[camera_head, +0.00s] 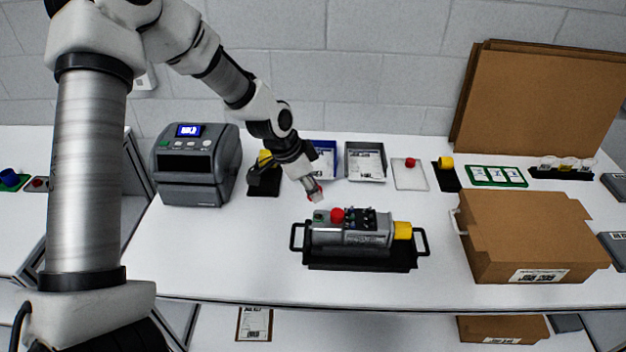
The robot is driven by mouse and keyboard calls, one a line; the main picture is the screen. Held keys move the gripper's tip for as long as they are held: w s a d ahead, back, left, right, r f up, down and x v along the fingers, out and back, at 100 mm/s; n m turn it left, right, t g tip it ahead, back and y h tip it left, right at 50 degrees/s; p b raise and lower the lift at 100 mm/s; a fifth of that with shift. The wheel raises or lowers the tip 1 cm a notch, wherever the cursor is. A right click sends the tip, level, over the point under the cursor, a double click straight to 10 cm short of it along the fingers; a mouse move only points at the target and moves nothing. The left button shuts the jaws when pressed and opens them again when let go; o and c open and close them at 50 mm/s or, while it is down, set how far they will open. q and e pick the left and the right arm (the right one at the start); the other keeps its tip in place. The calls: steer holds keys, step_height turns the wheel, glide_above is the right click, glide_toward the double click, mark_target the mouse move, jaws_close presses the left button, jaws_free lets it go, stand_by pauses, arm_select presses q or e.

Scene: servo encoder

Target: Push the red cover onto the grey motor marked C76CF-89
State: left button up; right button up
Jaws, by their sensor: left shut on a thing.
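My left gripper (314,190) reaches down from the upper left and is shut on a small red piece (316,196), likely the red cover; the fingers hide most of it. It is above and just left of the grey motor (350,236), apart from it. The motor lies in a black tray (362,265) with a handle at each end. A red round part (337,215) sits on top of the motor, and a yellow cap (402,230) is on its right end. The motor's label is too small to read. My right gripper is not in view.
A grey label printer (195,165) stands left of the gripper. Blue (322,160) and grey (366,162) bins are behind, beside a white plate with a red part (410,172). A cardboard box (535,235) is at the right. The table front is clear.

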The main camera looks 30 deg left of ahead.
arm_select(q)
steer(key=w+f, duration=0.1)
steer(key=w+f+b, duration=0.1)
steer(key=f, duration=0.1)
steer(key=shift+d+b, duration=0.3)
steer(key=shift+d, duration=0.1)
steer(key=shift+f+b, duration=0.3)
steer(key=shift+b, duration=0.05)
steer(key=shift+s+a+f+b, duration=0.25)
steer(key=shift+s+f+b, duration=0.35)
steer(key=shift+b, duration=0.1)
steer(key=shift+f+b, duration=0.35)
steer(key=shift+f, duration=0.05)
steer(key=shift+b+x, duration=0.6)
steer(key=shift+x, duration=0.4)
steer(key=shift+s+a+r, duration=0.1)
steer(key=shift+a, duration=0.1)
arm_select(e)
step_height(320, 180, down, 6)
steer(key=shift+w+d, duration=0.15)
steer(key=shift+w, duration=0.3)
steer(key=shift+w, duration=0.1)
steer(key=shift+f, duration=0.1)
